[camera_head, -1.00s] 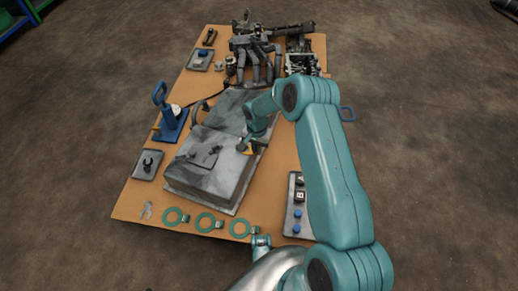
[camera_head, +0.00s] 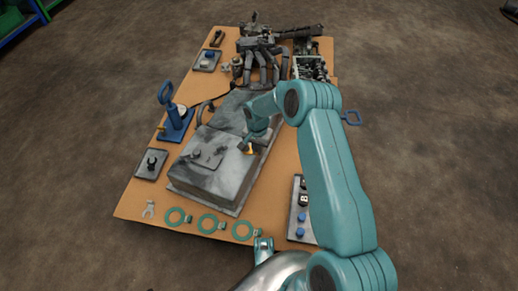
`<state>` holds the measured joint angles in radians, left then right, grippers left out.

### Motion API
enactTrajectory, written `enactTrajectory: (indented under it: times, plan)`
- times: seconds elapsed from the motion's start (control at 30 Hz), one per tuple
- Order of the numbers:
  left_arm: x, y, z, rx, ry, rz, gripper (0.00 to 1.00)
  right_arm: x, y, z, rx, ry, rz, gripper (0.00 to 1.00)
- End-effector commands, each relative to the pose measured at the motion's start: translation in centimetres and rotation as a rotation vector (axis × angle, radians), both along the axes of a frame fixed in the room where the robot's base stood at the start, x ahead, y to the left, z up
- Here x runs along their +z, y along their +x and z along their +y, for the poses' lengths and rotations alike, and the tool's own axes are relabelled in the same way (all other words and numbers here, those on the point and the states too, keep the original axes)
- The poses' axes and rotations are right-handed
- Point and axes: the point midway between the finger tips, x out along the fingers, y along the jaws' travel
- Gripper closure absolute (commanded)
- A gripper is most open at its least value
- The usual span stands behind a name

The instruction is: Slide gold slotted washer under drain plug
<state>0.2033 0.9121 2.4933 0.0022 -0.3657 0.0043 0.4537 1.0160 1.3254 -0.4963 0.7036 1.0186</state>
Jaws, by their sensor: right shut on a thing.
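My right gripper (camera_head: 250,147) is low over the right part of the large grey metal block (camera_head: 225,186), with its arm reaching in from the right. It is shut on a small gold piece (camera_head: 249,152), which looks like the gold slotted washer and shows just below the fingertips. I cannot tell whether the washer touches the block. I cannot make out the drain plug; it may be hidden by the gripper or too small to see. My left gripper is not in view.
Several green rings (camera_head: 176,217) and a silver forked piece (camera_head: 149,208) lie along the board's near edge (camera_head: 125,212). A blue stand (camera_head: 175,122) is left of the block. A tray with blue knobs (camera_head: 299,213) lies right. Dark machine parts (camera_head: 262,52) crowd the far end.

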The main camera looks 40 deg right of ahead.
Motion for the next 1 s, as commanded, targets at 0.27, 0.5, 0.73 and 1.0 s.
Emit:
enactTrajectory:
  times: [0.27, 0.5, 0.73, 1.0]
  plan:
    - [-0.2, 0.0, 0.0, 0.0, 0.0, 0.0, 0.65, -0.1, 0.2, 0.1, 0.0, 0.0, 0.0, 1.0]
    - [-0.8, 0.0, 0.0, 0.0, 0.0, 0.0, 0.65, -0.1, 0.8, 0.4, 0.0, 0.0, -0.001, 1.0]
    - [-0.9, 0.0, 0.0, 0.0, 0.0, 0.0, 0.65, 0.0, 1.1, 0.6, 0.0, 0.0, 0.0, 1.0]
    - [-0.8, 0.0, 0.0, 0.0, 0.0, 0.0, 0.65, 0.0, 1.1, 0.6, 0.0, 0.0, -0.001, 0.61]
